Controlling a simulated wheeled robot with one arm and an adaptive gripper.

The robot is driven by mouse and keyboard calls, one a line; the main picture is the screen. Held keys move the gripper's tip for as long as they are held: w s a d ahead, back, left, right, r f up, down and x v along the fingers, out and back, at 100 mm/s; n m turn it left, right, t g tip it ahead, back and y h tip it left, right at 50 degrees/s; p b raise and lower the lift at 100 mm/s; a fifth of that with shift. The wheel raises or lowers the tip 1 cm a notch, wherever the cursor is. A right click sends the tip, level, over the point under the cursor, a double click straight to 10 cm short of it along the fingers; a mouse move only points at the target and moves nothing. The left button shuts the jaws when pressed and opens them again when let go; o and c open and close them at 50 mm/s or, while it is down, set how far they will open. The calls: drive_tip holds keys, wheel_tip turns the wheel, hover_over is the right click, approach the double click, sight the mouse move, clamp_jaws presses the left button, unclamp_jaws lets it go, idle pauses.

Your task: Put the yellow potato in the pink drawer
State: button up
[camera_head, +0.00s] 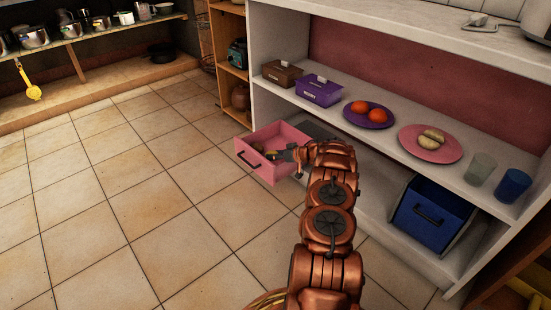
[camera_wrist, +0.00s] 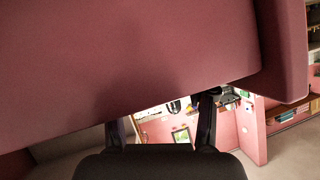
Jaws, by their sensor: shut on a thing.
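The pink drawer (camera_head: 272,173) is pulled open low at the left end of the white shelf. Its pink side fills the upper part of the wrist view (camera_wrist: 120,60). My gripper (camera_head: 278,155) reaches over the drawer's right side, with its fingers inside or just above it. A small yellow potato (camera_head: 270,149) shows at the fingertips, within the drawer's outline. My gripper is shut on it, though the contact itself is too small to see. In the wrist view the two dark fingers (camera_wrist: 163,125) pass behind the pink panel, which hides the tips.
On the shelf are a brown box (camera_head: 282,74), a purple box (camera_head: 319,90), a purple plate (camera_head: 383,122) with orange fruit, a pink plate (camera_head: 419,156) with pale potatoes, and two cups. A blue drawer (camera_head: 432,215) is below. The tiled floor at left is clear.

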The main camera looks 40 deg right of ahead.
drive_tip(key=shift+f+p, duration=0.4)
drive_tip(key=shift+f, duration=0.2)
drive_tip(key=o, duration=0.9)
drive_tip(key=shift+r, duration=0.1)
drive_tip(key=shift+r+b, duration=0.45)
drive_tip(key=p+v, duration=0.3)
drive_tip(key=v, duration=0.4)
drive_tip(key=shift+w+d, duration=0.1)
drive_tip(key=shift+s+r, duration=0.15)
drive_tip(key=shift+s, duration=0.2)
